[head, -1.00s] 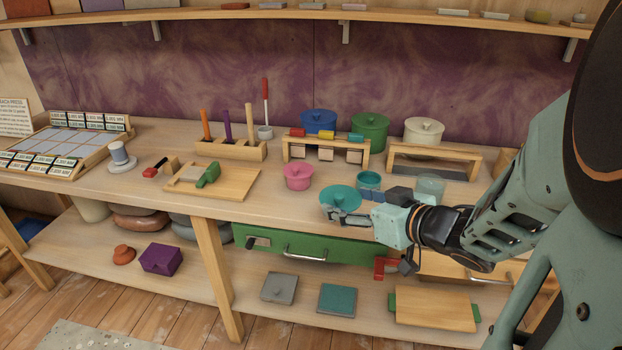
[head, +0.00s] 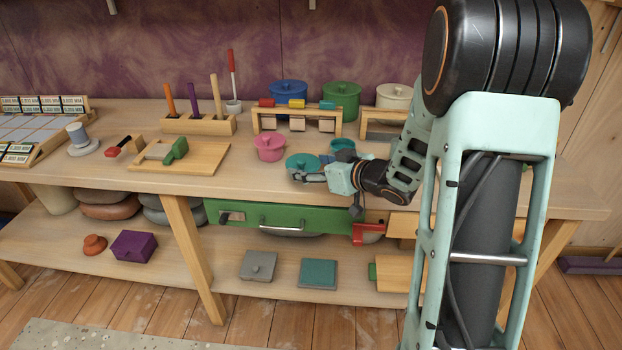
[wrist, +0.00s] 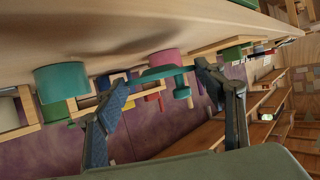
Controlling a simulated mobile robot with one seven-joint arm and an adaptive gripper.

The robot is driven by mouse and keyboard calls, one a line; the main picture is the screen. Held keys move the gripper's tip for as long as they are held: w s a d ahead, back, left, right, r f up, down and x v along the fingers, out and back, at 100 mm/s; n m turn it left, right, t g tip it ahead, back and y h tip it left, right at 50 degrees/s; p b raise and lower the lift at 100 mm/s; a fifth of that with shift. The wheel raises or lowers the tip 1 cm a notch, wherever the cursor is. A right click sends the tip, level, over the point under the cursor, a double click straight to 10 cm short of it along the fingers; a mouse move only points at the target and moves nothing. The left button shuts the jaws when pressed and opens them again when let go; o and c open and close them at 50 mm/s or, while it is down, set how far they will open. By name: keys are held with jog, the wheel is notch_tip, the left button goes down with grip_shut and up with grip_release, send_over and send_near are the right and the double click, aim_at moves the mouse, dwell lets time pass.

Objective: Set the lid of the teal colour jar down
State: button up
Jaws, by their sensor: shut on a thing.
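The round teal lid (head: 303,161) is held near the front edge of the bench, just right of the pink jar (head: 269,147). My gripper (head: 312,177) is shut on it. In the wrist view the lid (wrist: 153,74) lies between my two fingertips, its knob (wrist: 182,91) pointing away from the bench top. I cannot tell whether the lid touches the bench. The open teal jar (head: 342,146) stands behind my wrist, partly hidden; it also shows in the wrist view (wrist: 62,82).
A wooden rack with coloured pegs (head: 296,118) and blue (head: 288,92), green (head: 342,98) and cream (head: 398,96) jars stand behind. A cutting board (head: 160,160) lies to the left. A green drawer (head: 270,216) is below the bench top.

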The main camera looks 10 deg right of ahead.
aim_at(311, 185)
jog(key=shift+w+f+b, duration=0.15)
jog(key=shift+f+b, duration=0.3)
jog(key=shift+f, duration=1.3)
jog(key=shift+f, duration=0.2)
jog(key=o, duration=1.1)
jog(key=shift+r, duration=0.25)
jog(key=p+v, duration=0.2)
jog(key=v, duration=1)
